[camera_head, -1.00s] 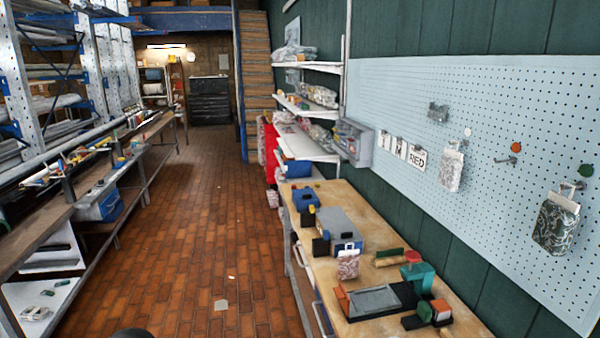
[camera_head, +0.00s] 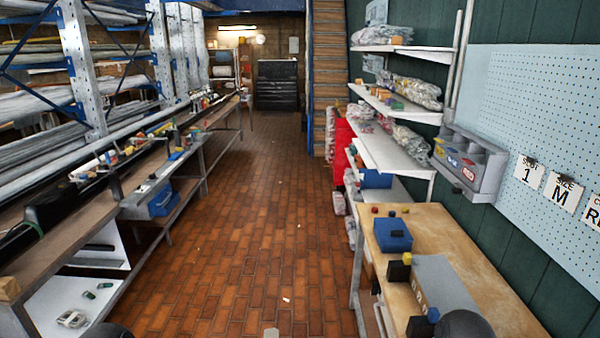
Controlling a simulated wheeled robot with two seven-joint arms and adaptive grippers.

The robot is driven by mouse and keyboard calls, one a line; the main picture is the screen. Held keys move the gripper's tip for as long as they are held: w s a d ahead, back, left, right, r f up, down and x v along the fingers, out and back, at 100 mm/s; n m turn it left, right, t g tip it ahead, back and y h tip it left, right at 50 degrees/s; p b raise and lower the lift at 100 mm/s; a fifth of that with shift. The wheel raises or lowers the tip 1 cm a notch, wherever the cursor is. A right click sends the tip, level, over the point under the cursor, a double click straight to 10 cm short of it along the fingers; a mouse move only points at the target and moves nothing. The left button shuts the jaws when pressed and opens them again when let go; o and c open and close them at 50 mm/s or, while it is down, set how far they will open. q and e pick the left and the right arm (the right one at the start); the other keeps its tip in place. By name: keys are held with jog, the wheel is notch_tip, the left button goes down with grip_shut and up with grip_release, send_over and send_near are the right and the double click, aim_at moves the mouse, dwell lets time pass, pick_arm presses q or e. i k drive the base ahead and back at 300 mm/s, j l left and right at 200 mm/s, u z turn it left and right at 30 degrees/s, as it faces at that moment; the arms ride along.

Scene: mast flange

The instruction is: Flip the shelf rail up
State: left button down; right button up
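A shelf unit with white boards (camera_head: 395,155) stands against the green wall, right of the aisle. Its boards hold clear-wrapped packages. A pale upright post (camera_head: 458,60) stands at its near end. I cannot single out a flip-up rail on it at this distance. On the left, a long rail-like bar (camera_head: 75,155) runs behind the bench; I cannot tell whether it is hinged. Dark rounded parts at the bottom edge look like my own arms. Neither of my grippers shows.
A wooden workbench (camera_head: 440,235) with a blue box (camera_head: 392,234) stands front right. A grey wall bin (camera_head: 470,160) and pegboard (camera_head: 560,100) are above it. A long bench (camera_head: 60,235) lines the left.

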aim_at(362, 152)
jog(key=i+j, duration=0.1)
jog(key=i, duration=1.85)
jog(key=i+z, duration=0.45)
jog(key=i+j+z, duration=0.25)
jog(key=i+z, duration=0.2)
jog(key=i+j+z, duration=0.3)
jog(key=z, duration=0.15)
jog(key=i+j+z, duration=0.6)
jog(key=j+z, duration=0.15)
jog(key=j, duration=0.2)
jog(key=i+j+z, duration=0.1)
jog(key=j+z, duration=0.15)
jog(key=j, duration=0.25)
